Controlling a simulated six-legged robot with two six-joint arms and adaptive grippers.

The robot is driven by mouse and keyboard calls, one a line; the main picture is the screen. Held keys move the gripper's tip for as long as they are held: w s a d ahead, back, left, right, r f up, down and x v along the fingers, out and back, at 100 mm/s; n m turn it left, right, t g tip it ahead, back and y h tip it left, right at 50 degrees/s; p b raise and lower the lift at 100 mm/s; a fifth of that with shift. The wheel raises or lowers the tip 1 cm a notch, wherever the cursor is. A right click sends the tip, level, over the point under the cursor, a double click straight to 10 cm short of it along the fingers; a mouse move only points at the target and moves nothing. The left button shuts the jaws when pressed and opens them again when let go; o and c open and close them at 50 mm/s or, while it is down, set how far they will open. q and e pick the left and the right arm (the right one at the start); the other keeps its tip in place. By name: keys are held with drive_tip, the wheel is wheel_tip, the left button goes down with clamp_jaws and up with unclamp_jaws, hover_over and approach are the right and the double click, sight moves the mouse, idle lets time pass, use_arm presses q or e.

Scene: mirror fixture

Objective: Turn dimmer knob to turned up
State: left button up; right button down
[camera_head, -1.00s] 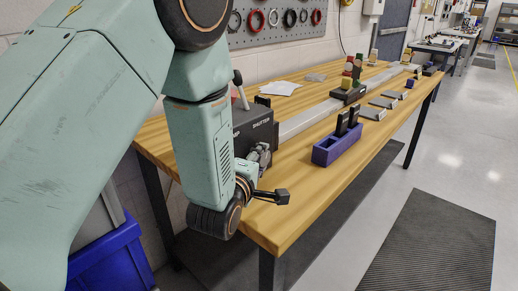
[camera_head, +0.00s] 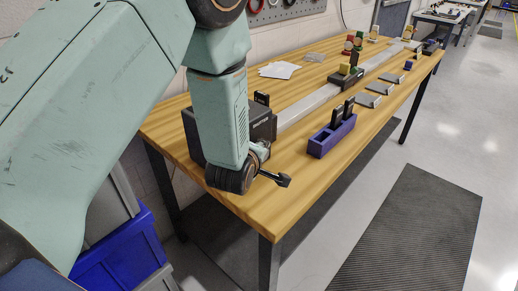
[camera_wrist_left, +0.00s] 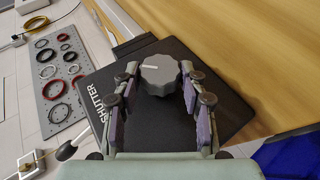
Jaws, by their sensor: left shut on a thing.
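The dimmer knob (camera_wrist_left: 160,75) is dark grey and ribbed, with a pale pointer line that points left in the left wrist view. It sits on a black box (camera_wrist_left: 88,84) with white lettering that reads "SHUTTER" in part. My left gripper (camera_wrist_left: 160,82) has its fingers on both sides of the knob and is shut on it. In the head view the box (camera_head: 265,125) stands at the near end of the wooden bench, and my left gripper (camera_head: 272,172) is at its front, with the knob hidden there. My right gripper is in neither view.
A blue holder (camera_head: 332,140) with two black upright pieces stands right of the box on the wooden bench (camera_head: 300,165). A grey rail (camera_head: 310,107) runs along the bench. White papers (camera_head: 278,70) lie behind. A blue bin (camera_head: 125,255) is at lower left.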

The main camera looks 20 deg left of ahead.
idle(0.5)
use_arm(q)
drive_tip(key=o, duration=1.2)
drive_tip(key=shift+w+d, duration=0.1)
drive_tip(key=shift+w, duration=0.1)
drive_tip(key=shift+c, duration=0.2)
drive_tip(key=shift+s, duration=0.1)
drive_tip(key=shift+s, duration=0.15)
drive_tip(key=v, duration=0.7)
drive_tip(key=shift+r, duration=0.15)
drive_tip(key=shift+s, duration=0.1)
